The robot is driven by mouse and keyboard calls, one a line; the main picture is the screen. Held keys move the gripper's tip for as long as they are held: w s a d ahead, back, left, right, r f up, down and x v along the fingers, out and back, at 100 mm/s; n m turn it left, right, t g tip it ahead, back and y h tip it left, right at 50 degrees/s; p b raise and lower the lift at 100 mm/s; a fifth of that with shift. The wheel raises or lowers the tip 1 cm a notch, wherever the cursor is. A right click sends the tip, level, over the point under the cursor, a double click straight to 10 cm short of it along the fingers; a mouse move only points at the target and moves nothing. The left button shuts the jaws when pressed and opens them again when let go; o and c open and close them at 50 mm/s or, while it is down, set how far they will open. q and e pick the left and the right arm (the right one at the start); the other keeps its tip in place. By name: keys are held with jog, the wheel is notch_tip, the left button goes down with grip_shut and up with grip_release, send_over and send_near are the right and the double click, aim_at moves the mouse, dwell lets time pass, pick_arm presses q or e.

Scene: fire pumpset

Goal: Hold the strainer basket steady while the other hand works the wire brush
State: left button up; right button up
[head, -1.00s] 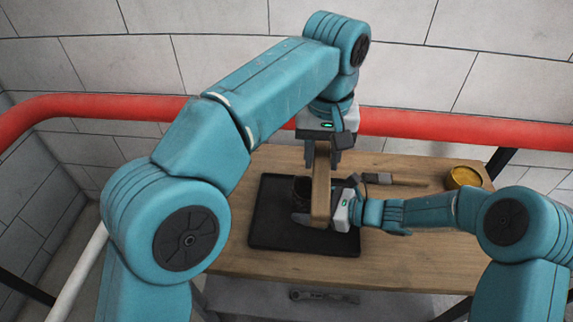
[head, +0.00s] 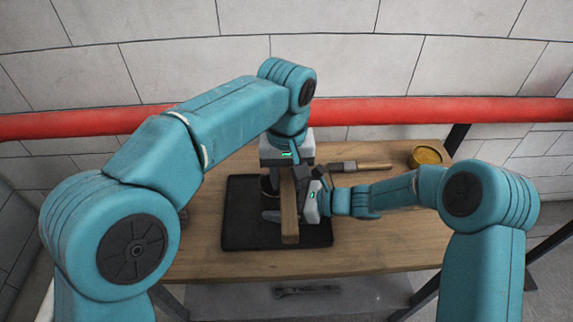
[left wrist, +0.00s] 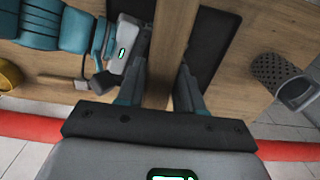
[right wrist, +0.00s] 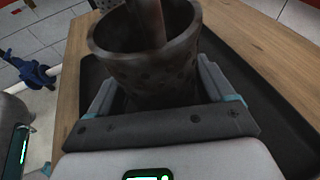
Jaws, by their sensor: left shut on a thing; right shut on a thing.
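The dark perforated strainer basket (right wrist: 145,65) stands open end up over the black tray, between the fingers of my right gripper (right wrist: 155,88), which is shut on it. In the head view the basket (head: 266,186) is mostly hidden. My left gripper (head: 287,168) is above it, shut on the wooden handle of the wire brush (head: 289,215). The brush handle also fills the gap between its fingers in the left wrist view (left wrist: 170,45). In the right wrist view the brush (right wrist: 152,22) reaches down into the basket mouth. Its bristles are hidden inside.
The black tray (head: 240,225) lies on the wooden table (head: 390,240). A second wood-handled brush (head: 360,166) and a round yellow tin (head: 426,157) lie behind my right arm. A perforated dark piece (left wrist: 275,72) is near the table edge. A red pipe (head: 430,110) runs behind the table.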

pick_arm(q)
jog(key=shift+a+f, duration=0.45)
jog(key=shift+a, duration=0.3)
grip_shut()
jog(key=shift+d, duration=0.75)
jog(key=shift+a, duration=2.3)
jog(key=shift+d, duration=2.3)
jog(key=shift+a, duration=2.3)
jog(key=shift+d, duration=2.3)
jog(key=shift+r, duration=4.2)
